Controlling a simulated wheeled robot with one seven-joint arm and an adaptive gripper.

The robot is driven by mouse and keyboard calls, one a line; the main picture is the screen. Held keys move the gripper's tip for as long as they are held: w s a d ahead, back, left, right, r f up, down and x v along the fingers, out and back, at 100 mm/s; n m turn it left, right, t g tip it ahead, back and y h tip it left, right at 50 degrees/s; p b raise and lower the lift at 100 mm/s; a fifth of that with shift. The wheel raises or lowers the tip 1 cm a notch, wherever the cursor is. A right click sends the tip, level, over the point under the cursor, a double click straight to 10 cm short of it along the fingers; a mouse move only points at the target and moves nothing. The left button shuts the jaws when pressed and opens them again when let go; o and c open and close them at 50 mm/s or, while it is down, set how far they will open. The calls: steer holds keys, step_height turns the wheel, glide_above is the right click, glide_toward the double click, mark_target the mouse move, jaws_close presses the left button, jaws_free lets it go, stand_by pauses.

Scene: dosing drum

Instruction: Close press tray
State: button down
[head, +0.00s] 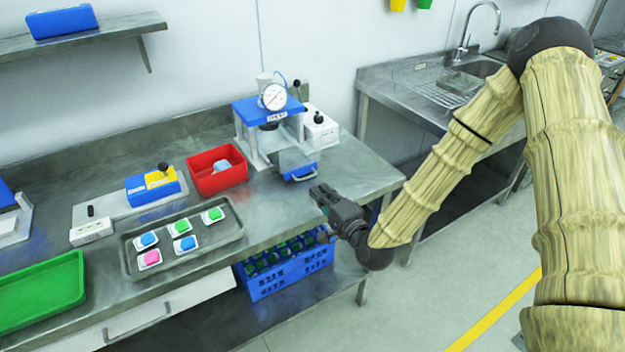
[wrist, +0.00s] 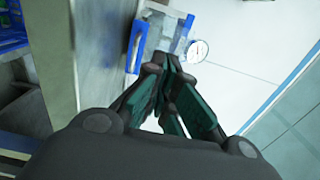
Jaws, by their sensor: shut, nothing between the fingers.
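The press (head: 268,122), with a blue top plate and a round dial gauge, stands on the steel bench near its right end. Its grey tray (head: 293,158) juts out at the front right of the press, with a blue handle (head: 302,173) on its front face. The wrist view also shows the blue handle (wrist: 136,46) and the tray beyond my fingertips. My gripper (head: 318,192) is shut and empty, just in front of and slightly below the handle, apparently apart from it. In the wrist view my gripper (wrist: 172,62) partly covers the tray and press.
A red bin (head: 216,182) stands left of the press, and a white box with a black knob (head: 318,128) stands behind it. A steel tray of coloured pieces (head: 140,270) lies at the bench front. A blue crate (head: 290,275) sits below. Floor right of the bench is free.

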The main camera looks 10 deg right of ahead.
mark_target(293, 163)
steer(key=p+x, duration=0.4)
steer(key=x, duration=0.9)
